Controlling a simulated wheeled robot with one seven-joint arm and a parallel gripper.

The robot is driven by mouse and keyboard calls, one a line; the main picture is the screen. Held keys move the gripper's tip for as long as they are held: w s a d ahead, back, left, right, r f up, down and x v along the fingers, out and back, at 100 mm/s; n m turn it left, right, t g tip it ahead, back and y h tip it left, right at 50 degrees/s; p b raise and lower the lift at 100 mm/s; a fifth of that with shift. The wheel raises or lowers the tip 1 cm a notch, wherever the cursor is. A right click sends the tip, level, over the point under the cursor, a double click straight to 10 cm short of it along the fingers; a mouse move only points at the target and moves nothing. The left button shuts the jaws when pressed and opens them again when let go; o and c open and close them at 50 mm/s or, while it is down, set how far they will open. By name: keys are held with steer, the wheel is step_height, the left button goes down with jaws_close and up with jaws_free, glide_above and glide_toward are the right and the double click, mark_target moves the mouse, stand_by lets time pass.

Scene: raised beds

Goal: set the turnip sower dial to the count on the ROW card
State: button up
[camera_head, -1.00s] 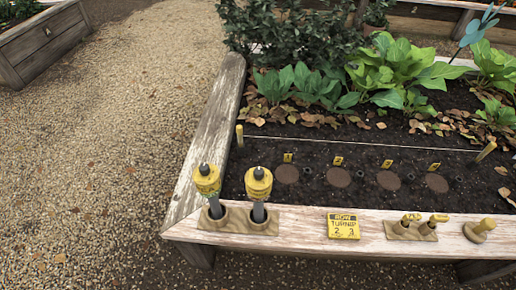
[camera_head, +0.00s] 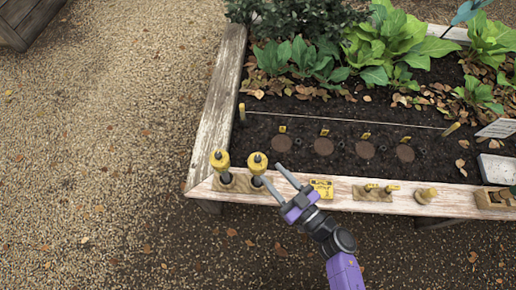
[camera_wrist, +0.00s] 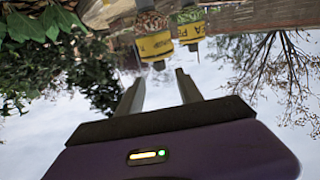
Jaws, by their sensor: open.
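Two yellow-topped sowers stand upright in a wooden holder (camera_head: 238,184) on the bed's front rim: a left sower (camera_head: 220,161) and a right sower (camera_head: 257,163). In the wrist view, two yellow-banded sowers show upside down near the top, one with a label (camera_wrist: 155,44) and one (camera_wrist: 191,25) partly lettered. I cannot tell which is the turnip sower or read a dial. The yellow ROW card (camera_head: 321,189) lies on the rim, partly beside my gripper; its writing is too small to read now. My gripper (camera_head: 272,173) is open and empty, close to the right sower.
The raised bed's wooden rim (camera_head: 217,112) borders dark soil with round brown discs (camera_head: 323,147) and small yellow tags. A wooden block with pegs (camera_head: 374,192) and a round knob (camera_head: 426,194) sit right of the card. Gravel lies clear to the left.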

mark_target(260, 161)
steer(key=shift+b+x, duration=0.6)
steer(key=shift+x, duration=3.4)
jaws_close()
